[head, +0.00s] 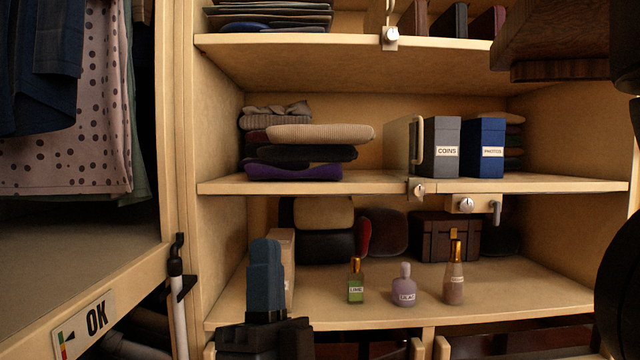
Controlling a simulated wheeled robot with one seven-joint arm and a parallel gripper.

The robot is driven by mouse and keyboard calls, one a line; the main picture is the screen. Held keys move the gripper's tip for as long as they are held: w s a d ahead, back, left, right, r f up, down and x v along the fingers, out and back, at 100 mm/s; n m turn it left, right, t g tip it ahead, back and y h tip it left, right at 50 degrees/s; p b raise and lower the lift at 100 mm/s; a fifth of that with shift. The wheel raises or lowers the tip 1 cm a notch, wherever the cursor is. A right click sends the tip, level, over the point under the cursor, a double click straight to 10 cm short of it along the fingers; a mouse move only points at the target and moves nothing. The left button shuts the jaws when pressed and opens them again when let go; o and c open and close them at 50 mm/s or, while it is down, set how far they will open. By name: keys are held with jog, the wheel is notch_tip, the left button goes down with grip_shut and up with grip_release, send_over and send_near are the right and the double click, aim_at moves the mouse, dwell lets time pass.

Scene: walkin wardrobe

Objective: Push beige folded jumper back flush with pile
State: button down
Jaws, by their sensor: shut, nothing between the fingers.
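The beige folded jumper (320,133) lies on top of a pile on the left of the middle shelf. It juts out to the right past the black folded garment (300,153) beneath it. A purple folded garment (292,171) is at the bottom of the pile. My gripper (265,250) shows at the lower left, with blue fingers pointing up from a black body. It is shut and empty, in front of the lower shelf. It is below the pile and apart from the jumper.
Boxes marked COINS (440,146) and PHOTOS (483,147) stand right of the pile, with a gap between. The middle shelf (385,184) has a lock at its front edge. Below stand green (356,282), lilac (404,285) and brownish (454,275) bottles.

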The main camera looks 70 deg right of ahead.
jog(key=s+d+r+m+g+y, duration=0.2)
jog(key=d+r+m+g+y, duration=0.5)
jog(key=m+g, duration=0.65)
jog(key=s+d+r+m+g+y, duration=0.2)
jog(key=d+r+m+g+y, duration=0.5)
jog(key=m+g, duration=0.65)
jog(key=w+d+r+t+y+p, duration=0.25)
jog(key=r+t+y, duration=0.25)
jog(key=r+t, duration=0.9)
jog(key=t+p, duration=0.1)
jog(key=p, duration=0.1)
send_near(321, 127)
jog(key=shift+n, duration=0.4)
jog(key=x, duration=0.5)
jog(key=shift+s+a+f, duration=0.15)
jog(key=shift+a+f, duration=0.05)
jog(key=shift+f, duration=0.3)
jog(key=shift+w+d+f, duration=0.1)
jog(key=shift+w+d, duration=0.25)
jog(key=shift+d, duration=0.35)
